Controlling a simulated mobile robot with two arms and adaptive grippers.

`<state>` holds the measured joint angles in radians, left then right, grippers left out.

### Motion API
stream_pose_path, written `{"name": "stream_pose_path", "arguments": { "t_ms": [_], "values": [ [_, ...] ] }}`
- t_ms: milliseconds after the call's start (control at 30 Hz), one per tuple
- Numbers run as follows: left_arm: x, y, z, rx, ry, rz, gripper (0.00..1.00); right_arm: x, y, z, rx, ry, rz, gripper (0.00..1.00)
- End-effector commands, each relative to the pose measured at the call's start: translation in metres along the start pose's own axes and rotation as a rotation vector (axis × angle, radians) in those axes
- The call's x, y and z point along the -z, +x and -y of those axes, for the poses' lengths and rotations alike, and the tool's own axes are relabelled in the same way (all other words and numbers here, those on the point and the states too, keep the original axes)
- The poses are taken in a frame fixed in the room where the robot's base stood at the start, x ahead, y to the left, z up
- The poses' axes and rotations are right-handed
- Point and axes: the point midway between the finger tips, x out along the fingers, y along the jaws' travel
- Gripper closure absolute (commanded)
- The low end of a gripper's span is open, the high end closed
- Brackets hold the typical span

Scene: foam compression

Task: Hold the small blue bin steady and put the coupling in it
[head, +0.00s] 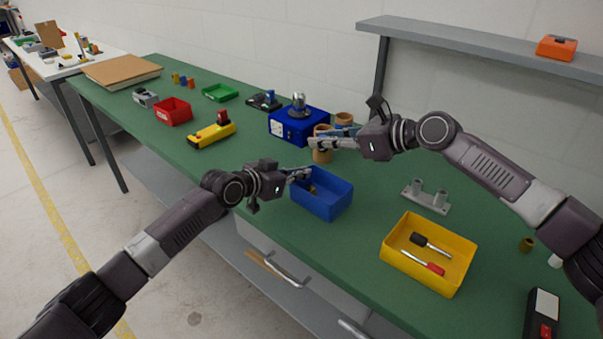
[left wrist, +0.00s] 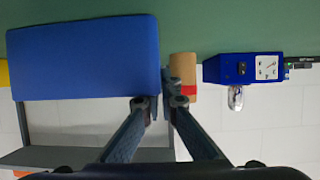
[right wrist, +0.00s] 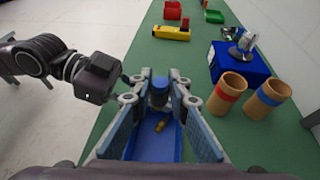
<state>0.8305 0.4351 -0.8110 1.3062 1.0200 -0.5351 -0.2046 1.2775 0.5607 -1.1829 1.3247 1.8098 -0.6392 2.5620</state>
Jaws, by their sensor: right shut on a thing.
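The small blue bin (head: 322,203) stands on the green bench, open side up. A small brass-coloured piece (right wrist: 161,125) lies inside it. My left gripper (head: 303,174) is at the bin's rim, its fingers close together around a wall near a corner; the left wrist view shows the bin's outer side (left wrist: 85,58) beside the fingers. My right gripper (head: 316,142) is above and behind the bin. It is shut on a blue-topped dark cylinder (right wrist: 160,88), apparently the coupling, seen above the bin in the right wrist view. The coupling's lower part is hard to make out.
Cardboard tubes (right wrist: 227,94) and a blue box with a metal knob (head: 290,126) stand behind the bin. A yellow tray (head: 455,283) with two tools is to the right, near a grey bracket (head: 426,197). A yellow-and-red switch box (head: 211,134) is to the left.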

Motion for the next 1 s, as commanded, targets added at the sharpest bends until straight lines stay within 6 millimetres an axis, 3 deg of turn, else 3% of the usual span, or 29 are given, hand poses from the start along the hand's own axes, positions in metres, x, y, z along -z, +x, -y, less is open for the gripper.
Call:
{"name": "stream_pose_path", "arguments": {
  "t_ms": [1000],
  "values": [
    [0.0,0.0,0.0,0.0,0.0,0.0,1.0,0.066,0.028,0.0,-0.001,0.002,0.001,1.0]
  ]
}}
